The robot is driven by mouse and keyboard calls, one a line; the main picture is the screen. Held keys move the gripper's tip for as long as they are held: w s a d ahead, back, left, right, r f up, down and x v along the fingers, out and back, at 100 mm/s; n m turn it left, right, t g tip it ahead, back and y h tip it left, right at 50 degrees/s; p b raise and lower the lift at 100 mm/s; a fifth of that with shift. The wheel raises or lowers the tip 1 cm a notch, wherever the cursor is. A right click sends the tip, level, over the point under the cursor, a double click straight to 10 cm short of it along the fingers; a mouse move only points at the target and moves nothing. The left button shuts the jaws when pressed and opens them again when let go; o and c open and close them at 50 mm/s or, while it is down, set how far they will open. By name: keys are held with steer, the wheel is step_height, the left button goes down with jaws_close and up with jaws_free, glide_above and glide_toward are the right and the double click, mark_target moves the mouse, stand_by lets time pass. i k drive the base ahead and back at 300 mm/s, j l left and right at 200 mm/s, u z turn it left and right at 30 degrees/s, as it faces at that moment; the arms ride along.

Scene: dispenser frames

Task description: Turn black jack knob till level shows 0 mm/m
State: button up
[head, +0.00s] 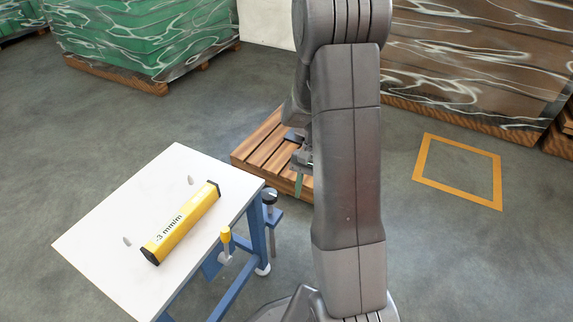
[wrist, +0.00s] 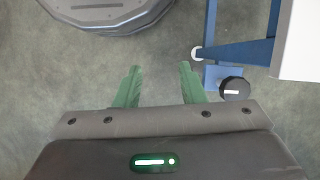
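The black jack knob (head: 269,195) with a white mark sits on a blue bracket at the table's right leg. It also shows in the wrist view (wrist: 235,88), right of my fingers. The yellow level (head: 181,222) lies on the white table top (head: 110,245), and its display appears to read -3 mm/m. My gripper (wrist: 159,86) has green fingers spread apart with nothing between them. The knob is apart from the fingers, beyond the right one. In the head view my gripper (head: 300,178) is partly hidden behind my arm, right of the knob.
A yellow-topped handle (head: 226,240) is at the table's near edge. Blue table legs (head: 258,235) stand beside the knob. A wooden pallet (head: 265,150) lies behind my gripper. Wrapped loads stand at the back. Floor is clear around an orange floor square (head: 423,158).

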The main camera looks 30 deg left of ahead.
mark_target(270, 196)
steer(key=i+l+u, duration=0.1)
steer(key=i+u, duration=0.35)
steer(key=i+l+u, duration=0.25)
steer(key=i+u, duration=0.25)
steer(key=u, duration=0.3)
